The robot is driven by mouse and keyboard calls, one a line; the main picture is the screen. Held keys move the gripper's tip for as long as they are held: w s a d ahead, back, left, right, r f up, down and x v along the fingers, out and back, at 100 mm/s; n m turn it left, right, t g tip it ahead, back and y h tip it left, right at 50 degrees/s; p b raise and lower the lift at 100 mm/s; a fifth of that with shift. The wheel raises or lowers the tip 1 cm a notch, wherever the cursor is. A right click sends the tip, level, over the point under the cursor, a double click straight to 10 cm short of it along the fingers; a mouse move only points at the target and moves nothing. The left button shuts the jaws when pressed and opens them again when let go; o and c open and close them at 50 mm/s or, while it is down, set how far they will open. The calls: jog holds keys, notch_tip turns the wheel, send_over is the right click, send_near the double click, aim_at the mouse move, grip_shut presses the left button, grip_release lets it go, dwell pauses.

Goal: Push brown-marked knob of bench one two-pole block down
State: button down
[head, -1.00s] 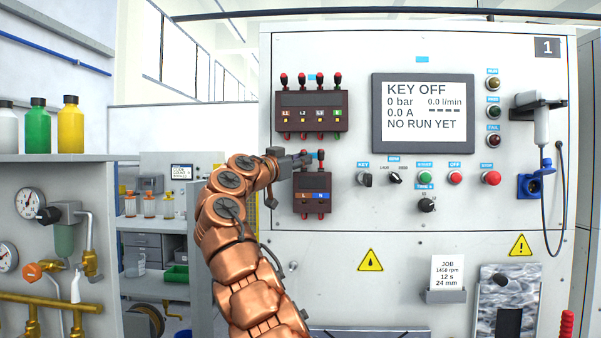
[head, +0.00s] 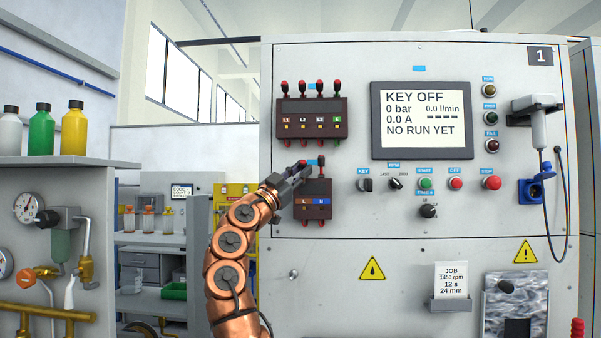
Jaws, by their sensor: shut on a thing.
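The two-pole block (head: 313,207) of bench one is a dark brown box low on the left of the bench's front panel, with L and N labels. The brown-marked knob (head: 302,163) is the left one, above the L. Only its red tip shows; its stem is hidden by my gripper. The right knob (head: 321,162), above the blue-marked N, points up with a red tip and stands clear. My gripper (head: 304,173) comes from the lower left, tilted upward, and is shut at the brown-marked knob. The exact contact is hidden.
The four-pole block (head: 312,119) with red-tipped knobs sits close above. To the right are the key switch (head: 365,184), several buttons and the screen (head: 422,121) reading KEY OFF. A shelf with bottles (head: 41,130) stands left. The panel below the block is clear.

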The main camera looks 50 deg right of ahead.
jog(key=m+g+p, duration=0.1)
jog(key=m, duration=0.1)
jog(key=m+g+h+p, duration=0.1)
jog(key=g, duration=0.1)
jog(key=shift+s+a+f+m+p, duration=0.1)
jog(key=shift+a+f+m+p, duration=0.1)
jog(key=shift+f+m+p, duration=0.2)
jog(key=shift+f+m+g+h, duration=0.1)
jog(key=shift+m+g+h, duration=0.2)
jog(key=shift+g+h, duration=0.15)
jog(key=shift+s, duration=0.1)
jog(key=c, duration=1.1)
grip_release()
jog(key=shift+w+a+f, duration=0.35)
jog(key=shift+w+a, duration=0.1)
jog(key=shift+a, duration=1.85)
jog(key=shift+w+a+f, duration=0.35)
jog(key=shift+w+a, duration=0.15)
jog(key=shift+a, duration=1.85)
jog(key=shift+w+a+f, duration=0.35)
jog(key=shift+w+a, duration=0.1)
jog(key=shift+a, duration=1.85)
